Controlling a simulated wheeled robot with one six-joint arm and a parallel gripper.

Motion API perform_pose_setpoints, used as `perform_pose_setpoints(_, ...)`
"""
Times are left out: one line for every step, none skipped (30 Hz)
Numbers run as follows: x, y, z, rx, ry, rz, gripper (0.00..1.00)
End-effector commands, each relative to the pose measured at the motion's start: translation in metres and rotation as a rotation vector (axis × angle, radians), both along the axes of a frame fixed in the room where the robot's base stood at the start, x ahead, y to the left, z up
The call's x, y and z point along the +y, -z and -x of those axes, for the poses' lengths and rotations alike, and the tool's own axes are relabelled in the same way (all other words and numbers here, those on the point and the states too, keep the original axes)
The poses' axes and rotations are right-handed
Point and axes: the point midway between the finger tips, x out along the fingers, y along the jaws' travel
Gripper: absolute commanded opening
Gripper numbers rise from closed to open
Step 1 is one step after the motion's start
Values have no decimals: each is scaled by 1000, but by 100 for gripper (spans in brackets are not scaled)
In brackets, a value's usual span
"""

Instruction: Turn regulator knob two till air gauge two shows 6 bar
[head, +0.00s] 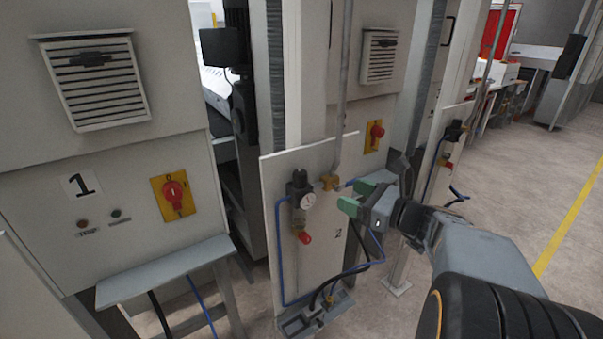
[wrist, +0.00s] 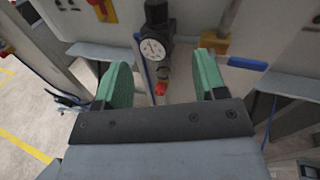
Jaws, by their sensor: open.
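Air gauge two (head: 308,201), a small round white dial, sits on the front of a black regulator on the light panel marked 2. It also shows in the wrist view (wrist: 153,49); its needle is too small to read. The black regulator knob two (head: 299,176) tops the regulator, and it shows at the upper edge of the wrist view (wrist: 156,12). A red part (head: 304,238) hangs below the regulator. My gripper (head: 354,195) has green fingers, is open and empty, and stands right of the regulator, apart from it. In the wrist view the regulator appears beyond the fingers (wrist: 163,64).
A brass fitting (head: 330,183) on a grey vertical pipe is between the regulator and my gripper. Blue hose (head: 279,250) runs around the panel. A red rotary switch (head: 174,195) is on the left cabinet. Open floor (head: 565,190) lies to the right.

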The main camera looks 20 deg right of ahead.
Motion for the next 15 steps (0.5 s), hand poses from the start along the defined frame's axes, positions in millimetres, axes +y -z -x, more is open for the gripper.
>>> perform_pose_setpoints(1, -5, -1, 2, 0, -50, 65)
perform_pose_setpoints(3, -6, -1, 7, -4, -70, 65)
perform_pose_setpoints(5, -7, -2, 17, -9, -87, 65)
perform_pose_setpoints(6, -7, -3, 22, -13, -96, 65)
perform_pose_setpoints(8, -7, -4, 28, -14, -102, 65)
perform_pose_setpoints(11, -8, -7, 32, -17, -106, 65)
perform_pose_setpoints(14, -8, -10, 32, -19, -109, 65)
perform_pose_setpoints(16, -8, -13, 34, -18, -109, 65)
perform_pose_setpoints(21, -8, -18, 35, -20, -108, 65)
perform_pose_setpoints(24, -8, -22, 36, -21, -107, 65)
perform_pose_setpoints(27, -8, -27, 36, -20, -108, 65)
perform_pose_setpoints(32, -8, -33, 36, -21, -107, 65)
perform_pose_setpoints(35, -8, -38, 36, -20, -108, 65)
perform_pose_setpoints(39, -8, -43, 36, -20, -108, 65)
perform_pose_setpoints(44, -8, -49, 36, -20, -106, 65)
